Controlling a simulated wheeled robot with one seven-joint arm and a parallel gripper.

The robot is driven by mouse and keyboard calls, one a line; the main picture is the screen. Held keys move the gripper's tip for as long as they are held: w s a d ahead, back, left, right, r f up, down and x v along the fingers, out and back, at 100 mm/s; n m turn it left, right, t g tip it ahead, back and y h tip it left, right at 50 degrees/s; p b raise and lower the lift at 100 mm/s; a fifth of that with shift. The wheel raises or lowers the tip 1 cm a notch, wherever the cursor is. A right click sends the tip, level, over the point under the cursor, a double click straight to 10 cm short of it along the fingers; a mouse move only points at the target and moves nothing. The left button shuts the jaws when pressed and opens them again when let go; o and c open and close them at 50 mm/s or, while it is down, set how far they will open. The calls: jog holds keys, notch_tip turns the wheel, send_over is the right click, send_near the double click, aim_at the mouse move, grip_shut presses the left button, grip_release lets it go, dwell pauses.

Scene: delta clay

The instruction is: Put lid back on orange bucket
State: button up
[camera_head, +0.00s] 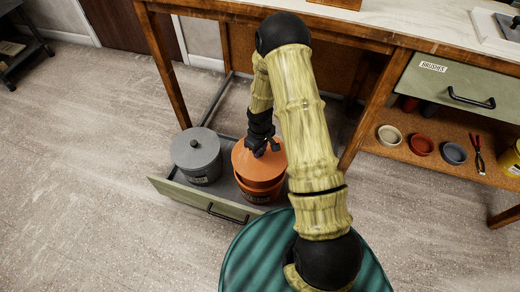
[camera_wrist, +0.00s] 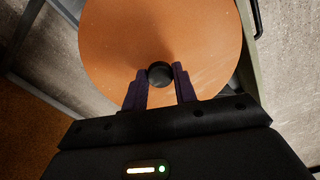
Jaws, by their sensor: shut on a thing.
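The orange bucket (camera_head: 258,193) stands in an open low drawer under the bench, beside a grey bucket. The orange lid (camera_head: 246,160) lies over the bucket's top in the head view; whether it is fully seated I cannot tell. In the wrist view the lid (camera_wrist: 150,35) fills the upper middle and hides the bucket. My gripper (camera_head: 263,150) points down at the lid's centre. Its two fingers (camera_wrist: 160,82) are closed on the lid's dark round knob (camera_wrist: 160,74).
The grey lidded bucket (camera_head: 197,155) stands just left of the orange one. The drawer's green front (camera_head: 190,198) runs before both buckets. A bench leg (camera_head: 363,115) stands to the right. Small bowls (camera_head: 420,145) and red pliers (camera_head: 478,155) lie on a shelf further right.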

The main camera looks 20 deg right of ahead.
aim_at(260, 159)
jog(key=shift+f+b, duration=2.05)
jog(key=shift+f, duration=0.2)
jog(key=shift+f+b, duration=0.35)
jog(key=shift+f, duration=0.55)
jog(key=shift+p, duration=0.55)
jog(key=shift+f+p, duration=0.15)
jog(key=shift+p, duration=0.2)
dwell(0.5)
jog(key=o, duration=1.6)
jog(key=shift+r+p, duration=3.15)
jog(key=shift+r, duration=0.4)
